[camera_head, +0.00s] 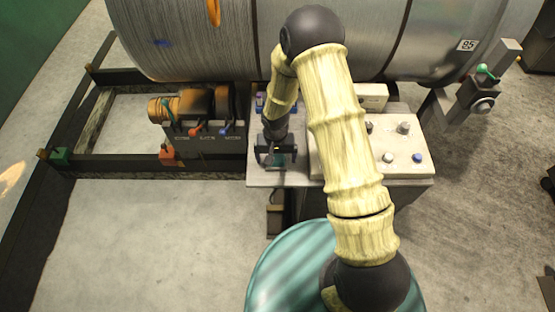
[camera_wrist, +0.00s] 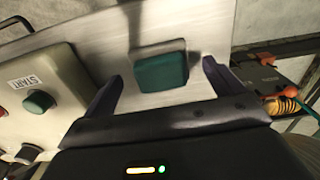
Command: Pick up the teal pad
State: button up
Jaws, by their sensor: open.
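The teal pad (camera_wrist: 160,72) is a small, dark teal block with a rounded square top. It sits on a bare metal plate (camera_wrist: 90,45), which also shows in the head view (camera_head: 262,178). My gripper (camera_wrist: 163,77) is open and empty. In the wrist view its two fingers reach up to either side of the pad, with a gap on both sides. I cannot tell how far the fingertips are above the plate. In the head view my gripper (camera_head: 277,152) is over the left part of the plate and mostly hides the pad.
A pale control box (camera_head: 415,160) with several buttons stands right of my gripper. In the wrist view a box labelled START (camera_wrist: 35,80) with a green button is at left. A lever panel (camera_head: 208,140) is left of the plate. A large metal cylinder (camera_head: 200,45) lies behind.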

jog(key=shift+f, duration=0.55)
jog(key=c, duration=1.1)
